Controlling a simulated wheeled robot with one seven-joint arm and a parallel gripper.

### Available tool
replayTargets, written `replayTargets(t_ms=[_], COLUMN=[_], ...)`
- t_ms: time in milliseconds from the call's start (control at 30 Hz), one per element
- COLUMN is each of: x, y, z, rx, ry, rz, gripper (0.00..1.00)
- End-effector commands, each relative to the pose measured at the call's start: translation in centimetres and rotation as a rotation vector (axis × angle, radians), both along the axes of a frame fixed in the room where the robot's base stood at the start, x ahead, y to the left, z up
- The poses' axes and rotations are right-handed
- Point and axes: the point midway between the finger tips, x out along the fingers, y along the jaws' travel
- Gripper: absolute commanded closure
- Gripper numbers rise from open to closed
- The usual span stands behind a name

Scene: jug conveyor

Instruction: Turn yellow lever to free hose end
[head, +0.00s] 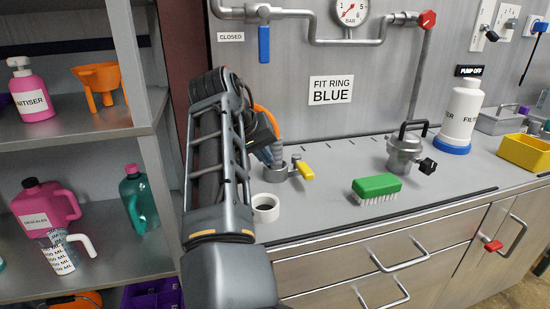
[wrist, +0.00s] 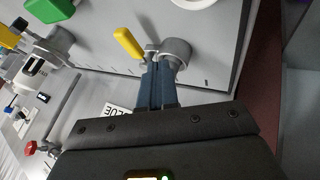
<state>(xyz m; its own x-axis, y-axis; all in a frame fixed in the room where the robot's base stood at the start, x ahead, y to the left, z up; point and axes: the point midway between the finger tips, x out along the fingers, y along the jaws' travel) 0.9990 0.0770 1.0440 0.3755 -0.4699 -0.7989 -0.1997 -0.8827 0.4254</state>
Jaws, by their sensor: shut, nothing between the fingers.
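The yellow lever (head: 305,171) sticks out to the right of a grey metal coupling (head: 276,174) on the counter. An orange hose (head: 266,121) comes down behind my arm towards the grey ribbed hose end (head: 279,152) at the coupling. In the wrist view the yellow lever (wrist: 128,43) slants up and left from the coupling (wrist: 177,50). My gripper (wrist: 157,68) is shut, with its blue fingers close together and empty. Its tips appear beside the coupling, near the lever's base; I cannot tell whether they touch. In the head view my arm hides most of the gripper.
A white ring (head: 265,202) lies in front of the coupling. A green brush (head: 377,187) lies to the right, then a metal lidded pot (head: 404,152). A wall pipe with a blue handle (head: 264,45) is above. Clear counter lies between coupling and brush.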

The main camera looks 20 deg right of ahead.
Motion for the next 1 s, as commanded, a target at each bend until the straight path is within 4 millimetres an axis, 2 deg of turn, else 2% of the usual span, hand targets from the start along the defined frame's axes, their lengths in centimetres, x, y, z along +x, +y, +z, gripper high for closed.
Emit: replayTargets(t_ms=[433,700,1000], x=[3.2,3.2,3.2], y=[-4.1,-7.4,-8.0], z=[-6.8,-6.7,-6.8], rx=[0.002,0.001,0.0], ry=[0.004,0.0,0.0], rz=[-0.001,-0.001,0.0], gripper=[1.0,1.0,1.0])
